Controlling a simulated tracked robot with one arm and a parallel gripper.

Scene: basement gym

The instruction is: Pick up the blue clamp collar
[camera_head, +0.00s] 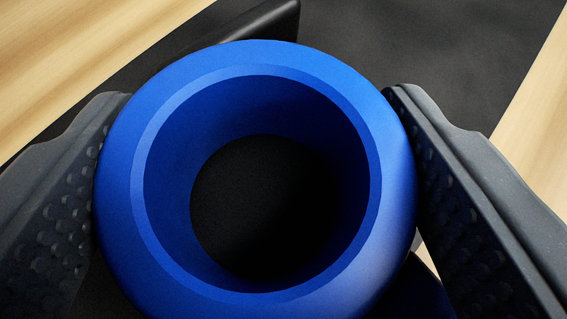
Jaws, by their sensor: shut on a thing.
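The blue clamp collar (160,115) is a thick, smooth blue ring that fills the middle of the head camera view. I look down through its round hole onto a dark surface. My gripper (256,185) is shut on it, with one dark, dimpled finger pressed against its left side and the other against its right side. The lower edge of the collar is cut off by the bottom of the picture. I cannot tell whether the collar is clear of the surface below.
A dark mat or tray-like surface (430,45) lies beneath, with a raised black edge or object (265,22) at the top. Light wood (75,55) shows at the upper left and along the right side. A small dark blue part (415,292) shows at the lower right.

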